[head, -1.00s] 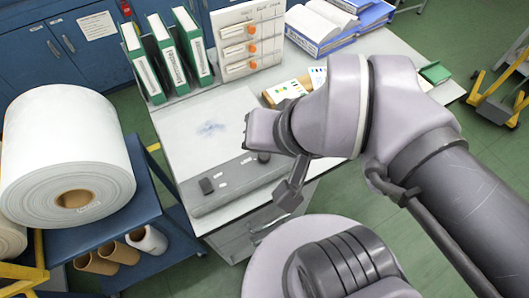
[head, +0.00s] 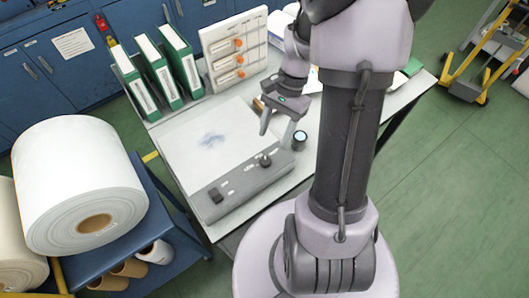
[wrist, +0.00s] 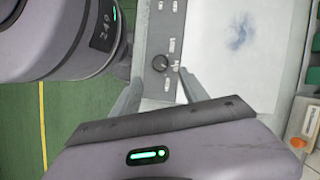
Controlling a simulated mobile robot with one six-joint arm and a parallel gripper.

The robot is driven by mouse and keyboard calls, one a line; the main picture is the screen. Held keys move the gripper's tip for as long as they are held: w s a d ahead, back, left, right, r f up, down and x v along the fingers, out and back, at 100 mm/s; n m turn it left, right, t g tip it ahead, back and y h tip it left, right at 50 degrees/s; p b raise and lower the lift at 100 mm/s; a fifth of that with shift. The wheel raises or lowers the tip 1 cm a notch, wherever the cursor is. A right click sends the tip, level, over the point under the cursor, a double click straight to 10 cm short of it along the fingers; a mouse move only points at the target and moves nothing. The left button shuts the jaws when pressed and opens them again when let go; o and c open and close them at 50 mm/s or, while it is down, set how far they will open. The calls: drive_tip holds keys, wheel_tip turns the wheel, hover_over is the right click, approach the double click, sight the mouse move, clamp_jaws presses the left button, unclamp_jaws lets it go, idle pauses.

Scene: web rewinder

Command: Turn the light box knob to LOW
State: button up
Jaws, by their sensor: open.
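The light box (head: 200,150) lies on the desk, a white panel with a grey control strip along its front edge. Its dark round knob (head: 265,160) is at the strip's right end and also shows in the wrist view (wrist: 160,63). The labels around it are too small to read, and I cannot tell its setting. My gripper (head: 277,137) is open and empty, pointing down near the knob. In the wrist view its two fingers (wrist: 159,76) lie either side of the knob's line, with the knob just past the tips. I see no contact.
A dark rocker switch (head: 216,195) sits at the strip's left end. A small dark cylinder (head: 300,139) stands right of the light box. Green binders (head: 160,68) and a white rack with orange knobs (head: 235,50) stand behind. A large white roll (head: 80,185) is at left.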

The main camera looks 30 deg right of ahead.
sight(266, 160)
drive_tip(key=b+x, duration=0.2)
drive_tip(key=x, duration=0.6)
drive_tip(key=shift+a+f, duration=0.1)
drive_tip(key=shift+f, duration=0.05)
clamp_jaws()
